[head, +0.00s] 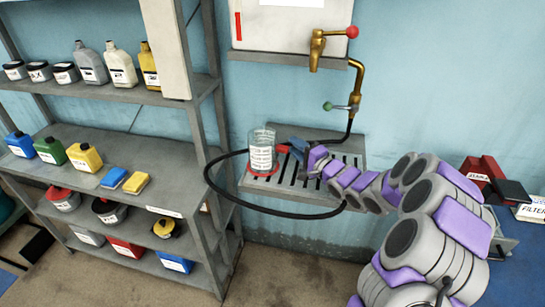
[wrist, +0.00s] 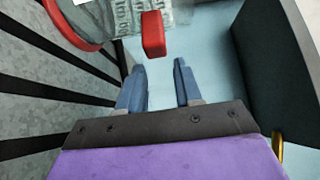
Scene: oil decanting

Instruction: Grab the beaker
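The glass beaker (head: 262,150) stands upright on the slotted metal drip tray (head: 255,187). It is clear with a printed white label and has a red ring at its base and a red handle on its right side. In the wrist view the beaker (wrist: 135,15) is cut off at the top, with its red handle block (wrist: 153,35) just beyond my fingertips. My gripper (head: 291,145) is to the right of the beaker. In the wrist view its two blue fingers (wrist: 159,68) are apart, with nothing between them. The handle lies in front of the gap, and I see no contact.
A black hose (head: 280,213) loops around the tray's front. A brass tap with a red knob (head: 352,32) and a green-handled valve (head: 328,106) are above. Shelves with bottles and cans (head: 120,60) stand left. Red and black boxes (head: 485,170) are at the right.

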